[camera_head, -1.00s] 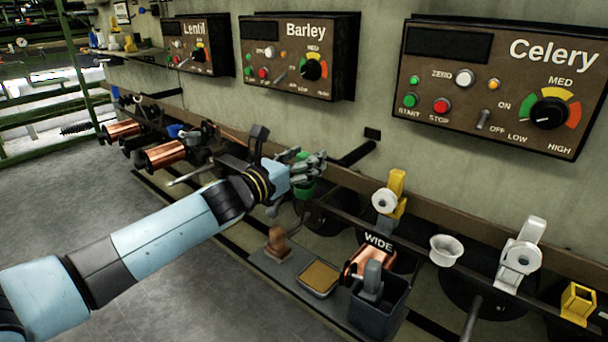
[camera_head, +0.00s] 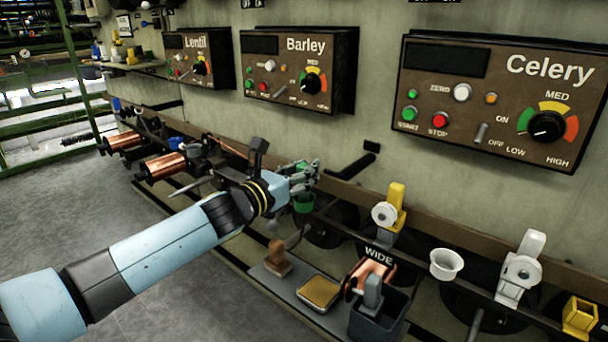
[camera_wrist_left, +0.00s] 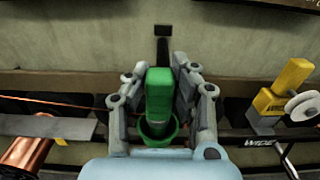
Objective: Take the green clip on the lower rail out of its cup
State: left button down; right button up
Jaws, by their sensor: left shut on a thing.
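The green clip (camera_wrist_left: 159,94) stands upright between the fingers of my left gripper (camera_wrist_left: 160,88) in the left wrist view. My left gripper is shut on it. The clip's lower end is at the mouth of the green cup (camera_wrist_left: 159,140); I cannot tell whether its tip is still inside. In the head view my left gripper (camera_head: 304,178) is just above the green cup (camera_head: 304,204) on the lower rail, and its fingers hide most of the clip. My right gripper is not in view.
On the rail to the right are a yellow clip (camera_head: 396,197), a white cup (camera_head: 446,263) and a white clip (camera_head: 526,260). A tray with a stamp (camera_head: 277,259), a pad (camera_head: 318,292) and a dark bin (camera_head: 378,318) lies below. Copper spools (camera_head: 163,166) are at left.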

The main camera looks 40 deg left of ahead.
pick_arm(q)
notch_tip(320, 180, up, 5)
jog(key=p, duration=0.3)
jog(key=shift+d+f, duration=0.1)
jog(key=shift+f, duration=0.05)
jog(key=s+d+r+p, duration=0.5)
jog(key=s+d+p, duration=0.1)
jog(key=d, duration=0.3)
jog(key=shift+s+d+r+p, duration=0.2)
jog(key=shift+s+r+p, duration=0.15)
jog(key=shift+p, duration=0.3)
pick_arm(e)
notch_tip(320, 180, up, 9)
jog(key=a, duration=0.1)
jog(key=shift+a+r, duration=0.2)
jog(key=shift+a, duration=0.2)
